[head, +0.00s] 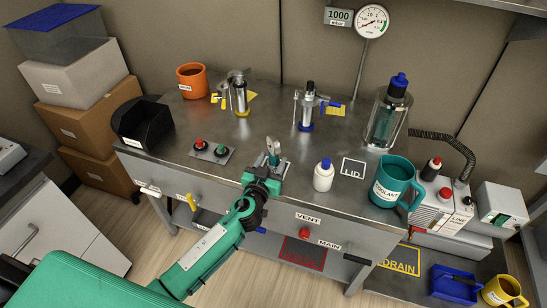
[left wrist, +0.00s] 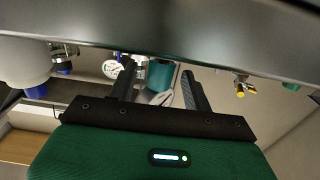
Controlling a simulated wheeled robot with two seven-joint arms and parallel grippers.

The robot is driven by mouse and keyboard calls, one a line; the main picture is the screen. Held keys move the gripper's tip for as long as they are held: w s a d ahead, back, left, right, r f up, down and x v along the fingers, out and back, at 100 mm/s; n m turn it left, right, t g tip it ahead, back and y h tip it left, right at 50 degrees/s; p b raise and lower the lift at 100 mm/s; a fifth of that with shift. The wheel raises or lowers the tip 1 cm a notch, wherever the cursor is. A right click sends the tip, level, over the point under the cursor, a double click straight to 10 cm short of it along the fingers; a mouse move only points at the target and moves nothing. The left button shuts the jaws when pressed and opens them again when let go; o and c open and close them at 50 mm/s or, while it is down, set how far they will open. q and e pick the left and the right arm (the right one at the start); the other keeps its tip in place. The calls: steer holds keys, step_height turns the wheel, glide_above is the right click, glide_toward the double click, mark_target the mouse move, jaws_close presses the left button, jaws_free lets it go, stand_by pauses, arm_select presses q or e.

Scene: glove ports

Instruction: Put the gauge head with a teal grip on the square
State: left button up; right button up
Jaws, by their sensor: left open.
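The gauge head with a teal grip (head: 273,149) stands near the front edge of the metal bench, its silvery top up. In the left wrist view, which looks upside down, its teal grip (left wrist: 160,75) shows between the fingers. My left gripper (head: 266,173) is open at the gauge head, with one finger on each side in the left wrist view (left wrist: 158,80). Whether the fingers touch it I cannot tell. The square, a white outline lettered LID (head: 353,168), is bare, to the right on the bench. My right gripper is not in view.
A white bottle with a blue cap (head: 323,175) stands between the gauge head and the square. A teal coolant jug (head: 391,183) stands right of the square. A button plate (head: 211,151) lies to the left. Tools with blue (head: 306,126) and yellow bases (head: 242,112) stand behind.

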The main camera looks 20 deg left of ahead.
arm_select(q)
steer(key=s+b, duration=0.1)
steer(key=s, duration=0.8)
steer(key=shift+s+a, duration=0.2)
steer(key=shift+s, duration=0.2)
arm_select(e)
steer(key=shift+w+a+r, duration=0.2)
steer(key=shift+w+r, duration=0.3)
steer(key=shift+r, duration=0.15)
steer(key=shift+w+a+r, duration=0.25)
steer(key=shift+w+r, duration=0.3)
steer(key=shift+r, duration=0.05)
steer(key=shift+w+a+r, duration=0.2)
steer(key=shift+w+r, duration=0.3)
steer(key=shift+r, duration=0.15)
arm_select(q)
steer(key=s+a+f+g+y, duration=0.15)
steer(key=s+f+g, duration=0.4)
steer(key=f, duration=0.75)
steer(key=s+a+f+g, duration=0.2)
steer(key=s+f+g, duration=0.3)
steer(key=f, duration=0.8)
steer(key=s+f+m+g+h, duration=0.1)
steer(key=s+f+g, duration=0.4)
steer(key=s+f, duration=1.2)
steer(key=s, duration=0.3)
steer(key=shift+d+m, duration=0.35)
steer(key=shift+m, duration=0.05)
steer(key=shift+g, duration=0.25)
